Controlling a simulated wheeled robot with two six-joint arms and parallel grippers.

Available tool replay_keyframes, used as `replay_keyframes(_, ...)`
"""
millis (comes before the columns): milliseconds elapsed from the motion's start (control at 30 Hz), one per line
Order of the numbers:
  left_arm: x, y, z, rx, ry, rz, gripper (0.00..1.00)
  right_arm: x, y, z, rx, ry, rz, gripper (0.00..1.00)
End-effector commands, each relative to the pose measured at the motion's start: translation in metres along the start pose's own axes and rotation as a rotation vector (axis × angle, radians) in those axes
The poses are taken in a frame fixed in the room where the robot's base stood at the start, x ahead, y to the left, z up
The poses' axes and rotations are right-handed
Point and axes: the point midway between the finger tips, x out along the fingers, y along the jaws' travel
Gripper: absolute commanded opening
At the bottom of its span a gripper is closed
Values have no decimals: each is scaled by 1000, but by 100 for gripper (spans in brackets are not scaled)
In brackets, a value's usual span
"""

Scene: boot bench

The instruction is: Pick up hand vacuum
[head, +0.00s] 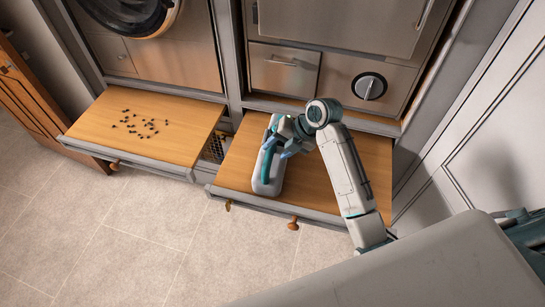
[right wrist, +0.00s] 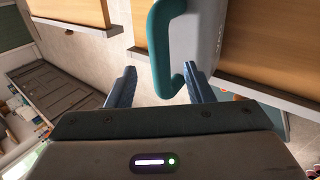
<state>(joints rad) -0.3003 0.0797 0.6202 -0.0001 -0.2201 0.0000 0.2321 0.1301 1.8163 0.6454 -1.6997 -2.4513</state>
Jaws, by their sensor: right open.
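The hand vacuum (head: 266,181) has a grey body and a teal handle. It lies on the right wooden bench top, near its left end. My right gripper (head: 288,151) is at the vacuum's handle, and the wrist partly hides the vacuum's far end. In the right wrist view the blue fingers of this gripper (right wrist: 160,80) are open. The teal handle (right wrist: 160,45) lies between them, with the grey vacuum body (right wrist: 206,35) just beyond on the right. I cannot tell whether a finger touches the handle. My left gripper is not in view.
Dark crumbs (head: 142,123) are scattered on the left bench top (head: 185,110). The right bench top (head: 375,160) is bare to the right of my arm. Steel cabinets (head: 345,62) rise behind; tiled floor (head: 130,235) is clear in front.

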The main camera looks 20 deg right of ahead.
Motion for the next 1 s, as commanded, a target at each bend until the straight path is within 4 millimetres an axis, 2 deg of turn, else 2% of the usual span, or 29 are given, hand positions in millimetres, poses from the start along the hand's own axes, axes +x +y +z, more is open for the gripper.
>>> replay_keyframes(233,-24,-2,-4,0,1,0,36,29,3,-2,4,5,0,47)
replay_keyframes(400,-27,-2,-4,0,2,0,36,50,1,-1,2,0,0,47)
replay_keyframes(667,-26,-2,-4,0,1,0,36,53,0,-1,1,-1,-1,47)
replay_keyframes(900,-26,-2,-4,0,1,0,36,52,0,0,1,-1,-1,0)
replay_keyframes(1000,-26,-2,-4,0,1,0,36,52,0,0,1,-1,-1,0)
